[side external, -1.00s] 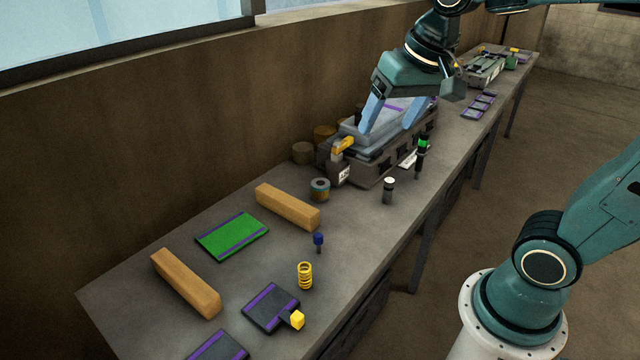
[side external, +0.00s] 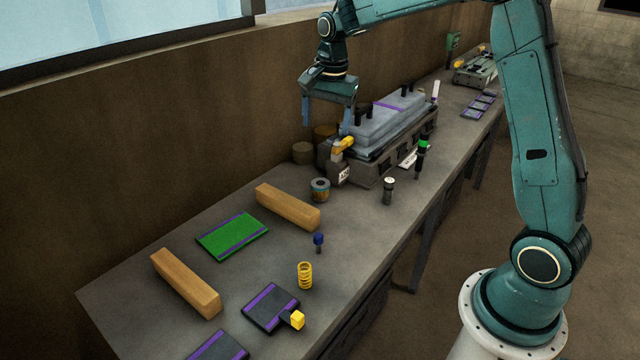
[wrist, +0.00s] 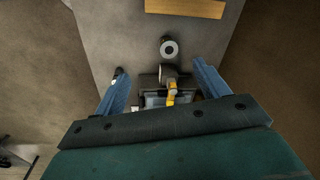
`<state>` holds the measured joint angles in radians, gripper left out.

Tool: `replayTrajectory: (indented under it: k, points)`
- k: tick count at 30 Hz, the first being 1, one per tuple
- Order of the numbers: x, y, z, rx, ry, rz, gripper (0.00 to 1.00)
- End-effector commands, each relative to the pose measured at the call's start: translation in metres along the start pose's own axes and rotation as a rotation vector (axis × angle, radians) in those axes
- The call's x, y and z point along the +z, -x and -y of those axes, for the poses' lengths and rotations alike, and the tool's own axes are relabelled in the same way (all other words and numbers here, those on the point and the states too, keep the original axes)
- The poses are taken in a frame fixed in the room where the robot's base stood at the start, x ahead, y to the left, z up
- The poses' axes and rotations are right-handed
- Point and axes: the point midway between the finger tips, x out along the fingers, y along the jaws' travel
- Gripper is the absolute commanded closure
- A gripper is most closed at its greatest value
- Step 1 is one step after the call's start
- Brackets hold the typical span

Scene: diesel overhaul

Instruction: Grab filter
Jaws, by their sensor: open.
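A short cylinder with a grey ring-shaped top and a brownish body, which looks like the filter (side external: 320,189), stands upright on the bench near the engine's near end. In the wrist view the filter (wrist: 170,48) shows from above, beyond my fingertips and sideways between them. My gripper (side external: 326,128) is open and empty, pointing down, well above the bench over the engine's near end. In the wrist view its fingers (wrist: 160,72) are spread wide. The gripper is apart from the filter.
The grey engine (side external: 380,165) with a yellow part (side external: 343,146) lies below and right of my gripper. Brown cylinders, one of them (side external: 303,153), stand behind the filter. A wooden block (side external: 288,207) lies in front-left of it. A dark pin (side external: 388,191) stands to the right.

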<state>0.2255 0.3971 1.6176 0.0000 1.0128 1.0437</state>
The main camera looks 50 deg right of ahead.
Motion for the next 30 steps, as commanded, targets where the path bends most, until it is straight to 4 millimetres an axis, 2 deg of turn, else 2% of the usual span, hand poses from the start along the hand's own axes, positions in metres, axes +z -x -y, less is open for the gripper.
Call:
replayTrajectory:
  k: [1, 6, 13, 18, 26, 30]
  points:
    - [-0.008, -0.013, 0.005, 0.014, -0.04, 0.007, 0.26]
    - [-0.031, -0.05, 0.018, 0.052, -0.18, 0.022, 0.26]
    - [-0.053, -0.094, 0.027, 0.095, -0.33, 0.035, 0.26]
    - [-0.06, -0.107, 0.029, 0.107, -0.38, 0.037, 0.26]
    - [-0.061, -0.111, 0.029, 0.11, -0.387, 0.038, 0.26]
    - [-0.06, -0.12, 0.028, 0.11, -0.386, 0.038, 0.26]
